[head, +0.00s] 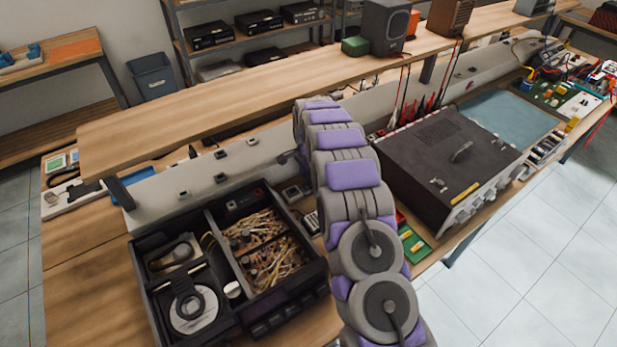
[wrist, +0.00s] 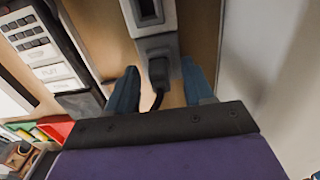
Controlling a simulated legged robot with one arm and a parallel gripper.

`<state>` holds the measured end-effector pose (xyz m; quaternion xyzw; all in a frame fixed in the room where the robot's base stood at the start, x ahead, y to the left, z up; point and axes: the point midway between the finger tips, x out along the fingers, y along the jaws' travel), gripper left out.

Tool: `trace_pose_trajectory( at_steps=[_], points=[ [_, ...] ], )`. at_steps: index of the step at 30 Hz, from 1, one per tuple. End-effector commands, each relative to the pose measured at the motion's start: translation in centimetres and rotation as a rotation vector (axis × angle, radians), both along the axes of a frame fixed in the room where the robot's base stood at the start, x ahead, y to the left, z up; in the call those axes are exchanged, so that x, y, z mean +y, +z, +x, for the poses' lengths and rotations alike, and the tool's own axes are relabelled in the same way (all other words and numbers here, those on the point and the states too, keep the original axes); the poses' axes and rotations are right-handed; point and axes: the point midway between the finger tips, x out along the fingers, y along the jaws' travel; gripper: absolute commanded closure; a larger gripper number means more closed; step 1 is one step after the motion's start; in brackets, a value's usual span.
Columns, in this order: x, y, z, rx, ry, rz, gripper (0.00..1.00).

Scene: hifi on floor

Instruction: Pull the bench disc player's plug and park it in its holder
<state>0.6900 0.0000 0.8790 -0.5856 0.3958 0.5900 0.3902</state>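The bench disc player (head: 235,265) is an open black case with a disc and wiring inside, on the bench left of my arm. In the wrist view, a black plug (wrist: 158,71) sits at the end of a grey socket block (wrist: 154,45), and its dark cord runs down toward my gripper's base. My gripper (wrist: 157,78) is open, with one blue finger on each side of the plug and visible gaps to both. In the head view my arm hides the gripper. I cannot tell which fitting is the plug's holder.
A pale trunking (head: 235,165) with several small sockets runs along the bench back, under a wooden shelf (head: 200,105). A large dark instrument (head: 445,160) stands right of my arm. In the wrist view, a device with buttons (wrist: 45,50) is at left and a pale surface (wrist: 260,80) at right.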

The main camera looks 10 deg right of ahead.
Motion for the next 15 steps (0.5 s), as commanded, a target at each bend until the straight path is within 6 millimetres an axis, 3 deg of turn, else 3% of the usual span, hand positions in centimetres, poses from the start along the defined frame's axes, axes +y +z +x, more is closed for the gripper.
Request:
trace_pose_trajectory(
  at_steps=[10,15],
  points=[
    [0.0,0.4,0.0,-0.001,0.000,0.000,0.45],
    [0.0,2.7,0.1,-0.002,0.000,0.000,0.45]
  ],
)
